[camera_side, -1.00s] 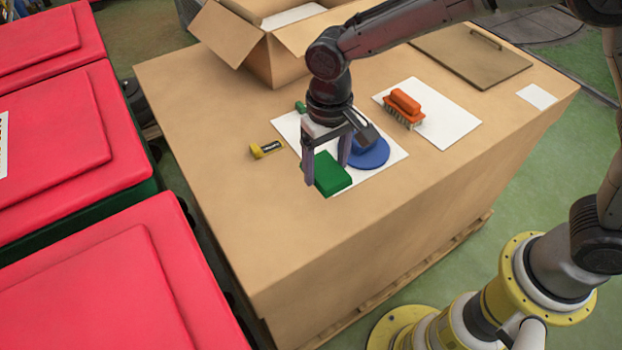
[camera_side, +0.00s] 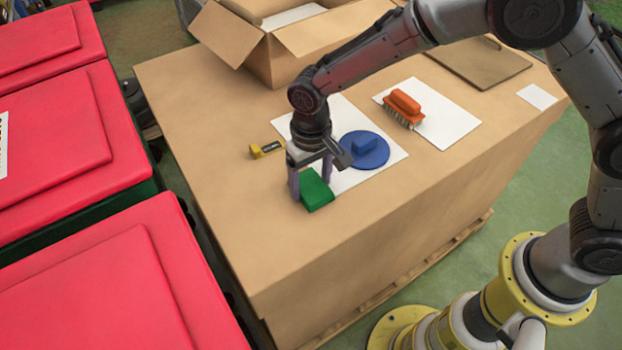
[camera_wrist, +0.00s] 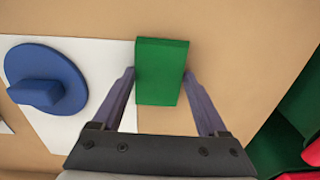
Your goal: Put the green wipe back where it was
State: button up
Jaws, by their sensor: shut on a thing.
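The green wipe (camera_side: 317,191) is a thick green block at the near left edge of a white sheet (camera_side: 343,183) on the cardboard box top. My gripper (camera_side: 310,188) is shut on it, one finger on each side. In the wrist view, the wipe (camera_wrist: 160,72) lies between the fingers (camera_wrist: 159,76), over bare cardboard, its left side at the sheet's edge (camera_wrist: 65,128). I cannot tell whether it touches the surface. A blue round pad with a raised grip (camera_side: 364,151) lies on the sheet, also seen in the wrist view (camera_wrist: 62,80).
A yellow and black item (camera_side: 265,149) lies left of the sheet. An orange brush (camera_side: 404,106) rests on a second white sheet (camera_side: 450,128). An open carton (camera_side: 275,58) stands behind. Red-lidded bins (camera_side: 90,275) flank the left. The near box top is clear.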

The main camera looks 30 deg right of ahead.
aim_at(311, 187)
jog(key=o, duration=1.1)
jog(key=shift+f, duration=0.1)
notch_tip(311, 187, up, 12)
jog(key=s+d+r+t, duration=0.2)
jog(key=s+d+r, duration=0.2)
jog(key=d+r, duration=0.5)
jog(key=s+d+t, duration=0.1)
jog(key=s+d, duration=0.4)
jog(key=s, duration=0.1)
jog(key=s+d+t, duration=0.1)
jog(key=s+d, duration=0.4)
jog(key=s, duration=0.2)
jog(key=s+d+t, duration=0.1)
jog(key=s+d, duration=0.4)
jog(key=s, duration=0.1)
jog(key=shift+s+t, duration=0.15)
jog(key=shift+t, duration=0.15)
